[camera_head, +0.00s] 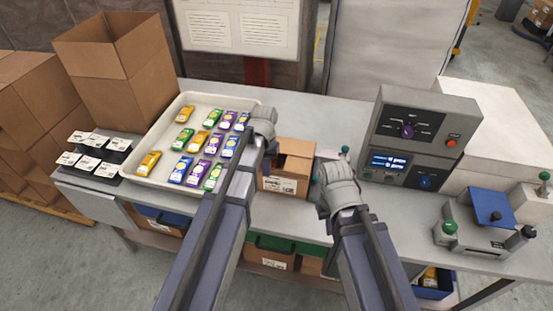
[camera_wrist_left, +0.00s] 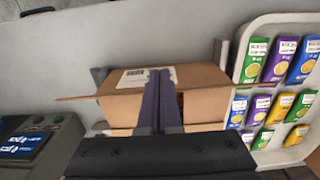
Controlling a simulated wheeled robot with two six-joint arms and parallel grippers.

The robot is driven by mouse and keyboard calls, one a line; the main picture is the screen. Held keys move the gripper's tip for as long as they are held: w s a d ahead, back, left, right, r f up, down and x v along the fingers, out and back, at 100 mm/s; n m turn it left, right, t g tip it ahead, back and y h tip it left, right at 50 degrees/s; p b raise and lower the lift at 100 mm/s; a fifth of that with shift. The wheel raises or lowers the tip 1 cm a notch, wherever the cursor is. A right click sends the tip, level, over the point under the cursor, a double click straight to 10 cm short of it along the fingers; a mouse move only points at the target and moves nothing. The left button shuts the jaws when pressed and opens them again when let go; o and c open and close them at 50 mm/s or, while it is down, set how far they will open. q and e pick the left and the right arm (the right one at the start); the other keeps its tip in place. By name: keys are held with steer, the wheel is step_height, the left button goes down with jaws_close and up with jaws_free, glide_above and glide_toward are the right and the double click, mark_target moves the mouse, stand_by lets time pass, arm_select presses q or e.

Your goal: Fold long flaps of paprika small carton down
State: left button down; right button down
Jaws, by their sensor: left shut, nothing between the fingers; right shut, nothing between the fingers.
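The small open carton (camera_head: 283,184) stands on the bench between the tray and the weigher, its labelled side towards me. My right gripper (camera_head: 330,182) is shut and empty just right of the carton. The arms hide parts of the carton.
A white tray (camera_head: 152,118) with several rows of coloured packets lies left. The weigher console (camera_head: 412,135) stands right. Bare bench lies behind the carton.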

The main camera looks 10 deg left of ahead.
arm_select(q)
steer(key=w, duration=0.1)
steer(key=w+r, duration=0.1)
steer(key=shift+w+p, duration=0.35)
steer(key=w, duration=0.4)
steer(key=shift+d+r+p, duration=0.15)
steer(key=shift+r+p, duration=0.15)
steer(key=shift+w, duration=0.1)
steer(key=shift+w+f+b, duration=0.3)
steer(key=shift+w, duration=0.55)
steer(key=shift+w+f+b, duration=0.25)
steer(key=shift+w, duration=0.55)
